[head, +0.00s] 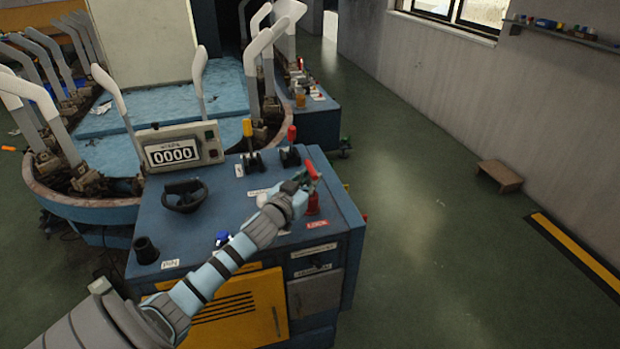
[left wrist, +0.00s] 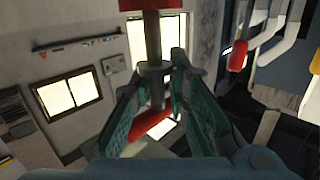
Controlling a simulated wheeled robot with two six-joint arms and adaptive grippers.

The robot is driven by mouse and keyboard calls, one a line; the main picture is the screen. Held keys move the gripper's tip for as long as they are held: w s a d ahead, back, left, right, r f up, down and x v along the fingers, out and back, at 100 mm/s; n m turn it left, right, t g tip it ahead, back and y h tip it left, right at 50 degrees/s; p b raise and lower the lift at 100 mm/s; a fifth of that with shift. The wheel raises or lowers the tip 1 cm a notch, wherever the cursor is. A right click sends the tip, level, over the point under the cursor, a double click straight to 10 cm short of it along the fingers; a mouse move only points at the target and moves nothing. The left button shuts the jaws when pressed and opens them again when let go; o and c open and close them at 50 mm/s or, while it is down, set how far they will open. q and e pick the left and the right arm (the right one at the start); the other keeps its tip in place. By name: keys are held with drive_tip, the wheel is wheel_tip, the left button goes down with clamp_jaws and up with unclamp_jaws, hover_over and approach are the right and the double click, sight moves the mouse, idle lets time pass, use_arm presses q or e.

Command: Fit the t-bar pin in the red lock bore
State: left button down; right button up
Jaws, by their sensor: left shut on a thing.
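The t-bar pin has a red crossbar (head: 312,169), which also shows between the fingers in the left wrist view (left wrist: 152,122), and a dark shaft (left wrist: 153,38) with a grey collar. My left gripper (head: 301,187) is shut on the pin; its teal fingers flank the collar and crossbar in the left wrist view (left wrist: 160,85). The red lock bore (head: 312,206) stands just under the pin, behind the LOCK label. In the left wrist view, the shaft runs up to a red part (left wrist: 145,4) at the top edge. I cannot tell whether the tip is inside the bore. My right gripper is not in view.
The blue console (head: 205,228) carries a counter reading 0000 (head: 181,147), a black handwheel (head: 185,196), and yellow- and red-topped levers (head: 291,150) just behind the gripper. A black holder (head: 146,250) stands by the PIN label.

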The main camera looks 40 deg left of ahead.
use_arm(q)
drive_tip(key=shift+f+b, duration=1.1)
drive_tip(key=shift+f, duration=0.3)
drive_tip(key=c, duration=1.5)
unclamp_jaws()
drive_tip(key=shift+o, duration=0.2)
drive_tip(key=v, duration=1.2)
